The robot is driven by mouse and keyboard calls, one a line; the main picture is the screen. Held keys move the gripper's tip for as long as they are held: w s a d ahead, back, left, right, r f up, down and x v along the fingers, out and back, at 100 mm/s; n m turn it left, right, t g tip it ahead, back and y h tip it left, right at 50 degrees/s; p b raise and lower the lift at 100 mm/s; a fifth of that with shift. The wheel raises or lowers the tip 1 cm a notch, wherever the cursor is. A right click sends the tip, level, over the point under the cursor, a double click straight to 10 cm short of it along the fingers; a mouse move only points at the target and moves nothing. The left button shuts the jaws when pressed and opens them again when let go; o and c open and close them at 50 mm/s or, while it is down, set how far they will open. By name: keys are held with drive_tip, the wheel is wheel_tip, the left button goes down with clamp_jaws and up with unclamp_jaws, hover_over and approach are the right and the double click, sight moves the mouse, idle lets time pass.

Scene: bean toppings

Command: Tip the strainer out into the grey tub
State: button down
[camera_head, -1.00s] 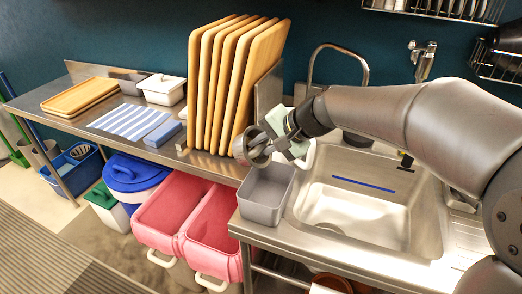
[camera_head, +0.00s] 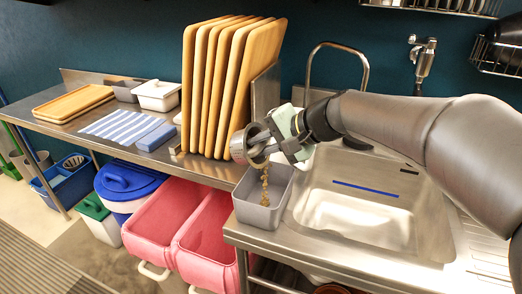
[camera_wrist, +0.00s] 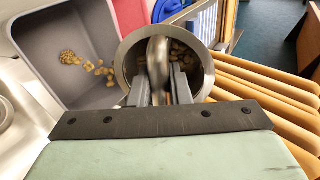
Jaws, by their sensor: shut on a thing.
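My gripper (camera_wrist: 160,92) is shut on the handle of the metal strainer (camera_wrist: 128,62), which also shows in the head view (camera_head: 240,146). The strainer is tilted over the grey tub (camera_head: 262,217), beside the sink. A stream of tan beans (camera_head: 265,186) falls from the strainer into the tub. In the wrist view, several beans (camera_wrist: 70,57) lie in or drop into the grey tub (camera_wrist: 60,18), and more beans (camera_wrist: 182,60) are still inside the strainer.
Tall wooden trays (camera_head: 220,85) stand upright just left of the strainer. The sink (camera_head: 360,205) is to the right of the tub. Red bins (camera_head: 165,215) stand below the counter at left. A striped cloth (camera_head: 120,123) and blue block (camera_head: 156,137) lie on the counter.

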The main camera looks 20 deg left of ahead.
drive_tip(key=shift+s+d+f+t+y+b, duration=0.15)
drive_tip(key=shift+d+f+y+b, duration=0.3)
drive_tip(key=shift+b, duration=2)
drive_tip(key=shift+d+f+t+y+b, duration=0.2)
drive_tip(key=shift+f+y+b, duration=0.45)
drive_tip(key=shift+b, duration=1.75)
drive_tip(key=shift+s+d+f+t+y+b, duration=0.25)
drive_tip(key=shift+y+b, duration=0.55)
drive_tip(key=shift+b, duration=1.65)
drive_tip(key=y+b, duration=0.1)
drive_tip(key=b, duration=0.2)
drive_tip(key=d+y+b, duration=0.1)
drive_tip(key=b, duration=0.3)
drive_tip(key=shift+w+f, duration=0.1)
drive_tip(key=shift+f, duration=0.3)
drive_tip(key=shift+d+y+b, duration=0.15)
drive_tip(key=shift+y+b, duration=0.45)
drive_tip(key=shift+b, duration=0.65)
drive_tip(key=shift+r, duration=0.1)
